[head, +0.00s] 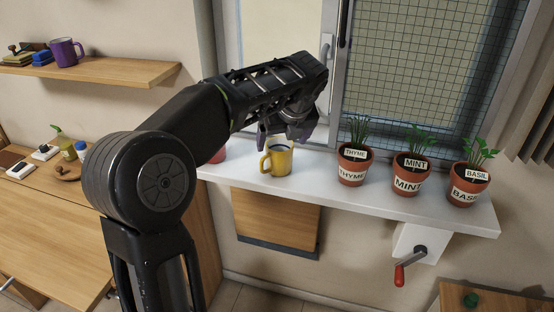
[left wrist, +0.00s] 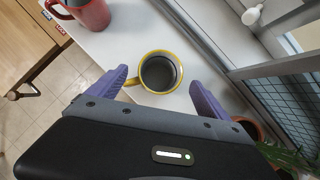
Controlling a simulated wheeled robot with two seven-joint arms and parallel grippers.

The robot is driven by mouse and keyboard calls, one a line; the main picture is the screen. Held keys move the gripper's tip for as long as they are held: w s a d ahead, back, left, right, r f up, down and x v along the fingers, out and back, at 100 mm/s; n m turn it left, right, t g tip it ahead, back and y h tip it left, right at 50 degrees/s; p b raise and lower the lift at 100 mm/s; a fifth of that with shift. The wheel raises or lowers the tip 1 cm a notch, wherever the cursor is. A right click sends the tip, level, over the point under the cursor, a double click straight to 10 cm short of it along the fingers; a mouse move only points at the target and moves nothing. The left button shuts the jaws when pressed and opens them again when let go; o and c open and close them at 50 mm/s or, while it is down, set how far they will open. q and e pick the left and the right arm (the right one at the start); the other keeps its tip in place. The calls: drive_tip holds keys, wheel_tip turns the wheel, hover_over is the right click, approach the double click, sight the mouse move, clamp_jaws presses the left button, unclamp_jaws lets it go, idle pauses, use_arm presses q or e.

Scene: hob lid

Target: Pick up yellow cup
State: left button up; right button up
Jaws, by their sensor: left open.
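The yellow cup (head: 277,158) stands upright on the white windowsill (head: 330,187), with its handle toward the left in the head view. In the left wrist view the yellow cup (left wrist: 160,73) shows from above, its opening dark grey inside. My left gripper (head: 287,132) is just above the cup, open and empty. In the left wrist view its two purple fingers (left wrist: 158,92) stand apart, one on each side of the cup, with the handle near the left finger. I cannot tell whether either finger touches it. My right gripper is not in view.
A red mug (left wrist: 92,13) stands left of the cup on the sill. Pots labelled thyme (head: 352,168), mint (head: 408,180) and basil (head: 466,190) stand to the right. The window (head: 420,70) rises behind. A purple mug (head: 66,52) sits on a wall shelf.

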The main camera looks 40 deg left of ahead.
sight(275, 160)
use_arm(q)
drive_tip(key=shift+x, duration=0.8)
drive_tip(key=shift+x, duration=2.6)
drive_tip(key=shift+d, duration=0.1)
drive_tip(key=c, duration=1.6)
